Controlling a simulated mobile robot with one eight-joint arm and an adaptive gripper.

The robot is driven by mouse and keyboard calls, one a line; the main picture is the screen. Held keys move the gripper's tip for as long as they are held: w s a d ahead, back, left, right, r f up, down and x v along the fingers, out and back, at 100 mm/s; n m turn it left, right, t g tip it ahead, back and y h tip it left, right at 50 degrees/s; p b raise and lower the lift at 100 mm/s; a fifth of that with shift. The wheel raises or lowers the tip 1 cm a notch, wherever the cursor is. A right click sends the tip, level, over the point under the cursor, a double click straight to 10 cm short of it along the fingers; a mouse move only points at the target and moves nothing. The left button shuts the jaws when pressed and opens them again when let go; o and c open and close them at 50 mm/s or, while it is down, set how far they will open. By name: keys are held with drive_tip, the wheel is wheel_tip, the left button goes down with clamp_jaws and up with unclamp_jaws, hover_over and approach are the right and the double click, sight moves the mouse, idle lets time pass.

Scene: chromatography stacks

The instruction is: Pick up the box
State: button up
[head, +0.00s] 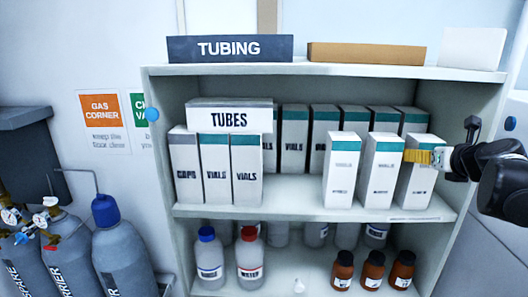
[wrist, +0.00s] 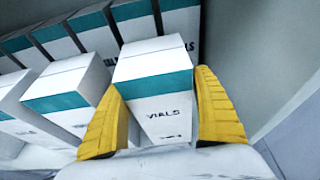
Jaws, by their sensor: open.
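A white box with a teal band, marked VIALS in the wrist view (wrist: 155,92), stands at the right end of the front row on the middle shelf, and it also shows in the head view (head: 415,187). My gripper (head: 420,156) reaches in from the right at the upper part of this box. In the wrist view my gripper (wrist: 158,84) is open, with one yellow finger on each side of the box. I cannot tell whether the fingers touch it.
Similar boxes (head: 380,170) stand close on the left, with more behind. A TUBES box (head: 230,117) lies across several boxes at the left. The shelf's right wall (head: 478,115) is near my gripper. Bottles (head: 372,268) stand on the shelf below.

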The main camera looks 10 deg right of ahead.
drive_tip(key=shift+w+f, duration=0.15)
drive_tip(key=shift+w, duration=0.1)
drive_tip(key=shift+s, duration=0.1)
drive_tip(key=c, duration=1.2)
